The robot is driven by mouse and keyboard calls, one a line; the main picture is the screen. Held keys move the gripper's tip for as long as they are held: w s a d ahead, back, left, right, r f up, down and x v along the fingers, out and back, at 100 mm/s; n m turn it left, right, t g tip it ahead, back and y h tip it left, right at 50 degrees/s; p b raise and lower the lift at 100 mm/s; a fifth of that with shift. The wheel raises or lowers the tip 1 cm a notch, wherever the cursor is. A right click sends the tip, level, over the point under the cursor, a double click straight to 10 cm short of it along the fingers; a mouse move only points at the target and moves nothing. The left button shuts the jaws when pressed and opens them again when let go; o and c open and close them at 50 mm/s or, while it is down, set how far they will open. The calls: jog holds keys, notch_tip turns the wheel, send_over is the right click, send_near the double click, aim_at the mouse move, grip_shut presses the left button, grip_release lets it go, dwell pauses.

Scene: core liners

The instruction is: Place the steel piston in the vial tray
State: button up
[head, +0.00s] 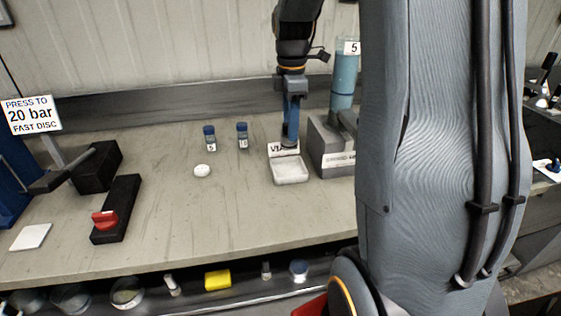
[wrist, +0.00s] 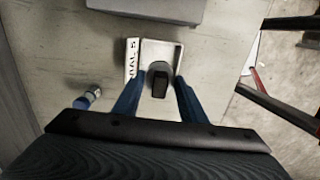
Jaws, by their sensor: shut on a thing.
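The vial tray (head: 291,174) is a small pale tray with a label at its back edge, on the bench right of centre. It also shows in the wrist view (wrist: 150,50). My gripper (head: 290,138) is over the back part of the tray, pointing down. In the wrist view, my gripper's blue fingers (wrist: 159,80) are shut on the steel piston (wrist: 160,84), a dark grey round piece with a blocky dark top. The piston overlaps the tray in that view. I cannot tell whether it touches the tray floor. In the head view the piston is barely distinguishable.
Two blue-capped vials (head: 209,138) (head: 242,136) and a white disc (head: 202,171) stand left of the tray. A grey machine (head: 328,145) with a blue cylinder (head: 344,78) is close on its right. A red-knobbed black block (head: 118,207) lies far left.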

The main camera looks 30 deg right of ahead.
notch_tip(320, 180, down, 5)
jog(key=shift+w+a+f+p, duration=0.1)
jog(key=shift+f+p, duration=0.1)
jog(key=shift+p, duration=0.5)
jog(key=shift+f+p, duration=0.55)
jog(key=shift+f, duration=1.6)
jog(key=shift+f, duration=0.1)
jog(key=o, duration=1.4)
jog(key=shift+o, duration=0.2)
